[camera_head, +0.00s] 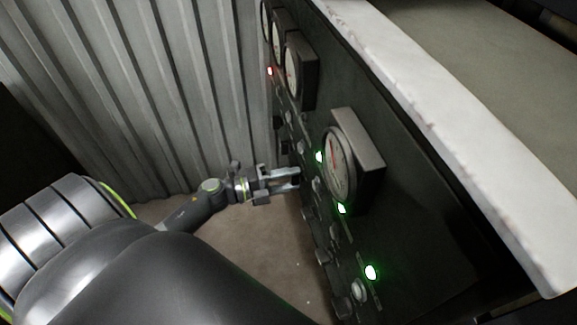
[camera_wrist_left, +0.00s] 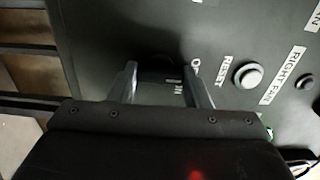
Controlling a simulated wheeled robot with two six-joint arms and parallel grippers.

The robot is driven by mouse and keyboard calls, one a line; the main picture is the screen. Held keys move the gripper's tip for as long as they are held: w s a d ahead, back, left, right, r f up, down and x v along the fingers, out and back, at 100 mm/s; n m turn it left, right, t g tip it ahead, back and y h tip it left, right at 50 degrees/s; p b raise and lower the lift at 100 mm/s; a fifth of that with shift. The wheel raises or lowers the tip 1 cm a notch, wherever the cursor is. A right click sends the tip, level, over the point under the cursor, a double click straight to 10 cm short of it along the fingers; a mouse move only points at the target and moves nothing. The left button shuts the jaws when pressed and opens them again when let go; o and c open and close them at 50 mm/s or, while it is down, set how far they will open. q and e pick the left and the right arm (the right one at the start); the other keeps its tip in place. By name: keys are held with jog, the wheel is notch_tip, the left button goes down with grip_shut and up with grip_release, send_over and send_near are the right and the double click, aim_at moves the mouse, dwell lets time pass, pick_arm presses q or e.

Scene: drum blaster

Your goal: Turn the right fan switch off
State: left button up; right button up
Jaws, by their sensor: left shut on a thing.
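My left gripper (camera_head: 286,180) reaches the dark control panel from the left. In the left wrist view its two fingers (camera_wrist_left: 160,82) are at the panel face, shut on a dark switch (camera_wrist_left: 160,64) that is mostly hidden between them. White ON/OFF lettering shows beside the right finger, partly covered. A "RIGHT FAN" label (camera_wrist_left: 286,75) is farther right on the panel. Which way the switch is turned cannot be told. My right gripper is not in view.
A round button (camera_wrist_left: 248,75) sits by a "RESET" label. In the head view the panel (camera_head: 420,240) carries gauges (camera_head: 338,165), several green lights (camera_head: 371,272) and a red light (camera_head: 270,71). A white ledge (camera_head: 450,130) tops it. A corrugated wall (camera_head: 150,90) stands behind; open floor (camera_head: 255,255) lies left.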

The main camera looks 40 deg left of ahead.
pick_arm(q)
jog(key=o, duration=1)
jog(key=b+v, duration=0.3)
jog(key=v, duration=1.4)
jog(key=shift+s+a, duration=0.15)
jog(key=shift+s, duration=0.1)
jog(key=shift+f, duration=0.1)
